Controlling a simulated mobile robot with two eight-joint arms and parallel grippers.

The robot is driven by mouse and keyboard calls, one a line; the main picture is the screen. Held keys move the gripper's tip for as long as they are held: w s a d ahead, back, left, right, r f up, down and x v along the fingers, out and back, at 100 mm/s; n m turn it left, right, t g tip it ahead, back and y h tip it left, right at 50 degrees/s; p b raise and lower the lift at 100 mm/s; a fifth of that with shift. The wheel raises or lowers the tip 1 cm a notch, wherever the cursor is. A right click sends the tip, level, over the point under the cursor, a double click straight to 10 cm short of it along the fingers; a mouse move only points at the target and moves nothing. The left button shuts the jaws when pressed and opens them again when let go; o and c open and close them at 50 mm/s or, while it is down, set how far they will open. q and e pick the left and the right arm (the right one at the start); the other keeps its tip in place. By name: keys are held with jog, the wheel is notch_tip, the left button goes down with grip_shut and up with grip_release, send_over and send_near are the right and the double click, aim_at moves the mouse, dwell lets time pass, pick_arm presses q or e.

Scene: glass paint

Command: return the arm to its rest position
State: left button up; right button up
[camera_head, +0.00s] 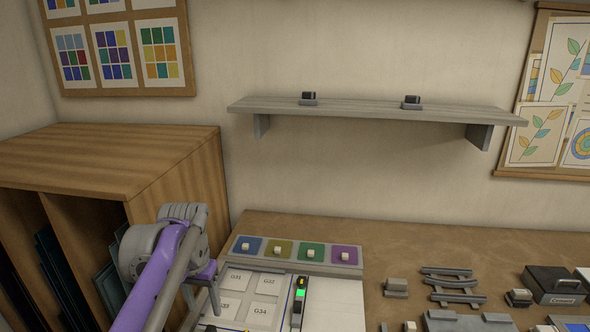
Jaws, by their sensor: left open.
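My left arm, with a purple link, comes in from the lower left. My left gripper (202,304) is open, its fingers pointing down over the left edge of a white panel. I see nothing between the fingers. The panel (232,308) has labelled squares such as G31 and G34, and part of it is hidden behind my arm. My right gripper is not in view.
A wooden cabinet (110,150) with upright slots stands close to my left arm. Coloured pads with white blocks line the panel's back edge. A dark device (299,300) with a green light lies right of G34. A wall shelf (370,110) hangs above; grey racks (450,284) stand right.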

pick_arm(q)
jog(key=s+d+f+t, duration=0.2)
jog(key=s+f, duration=0.5)
jog(key=s, duration=0.3)
jog(key=s+d+f+t, duration=0.2)
jog(key=s+d+f, duration=0.1)
jog(key=s+f, duration=0.5)
jog(key=shift+s+d+n+t, duration=0.2)
jog(key=shift+s+n+t, duration=0.2)
jog(key=shift+s, duration=0.85)
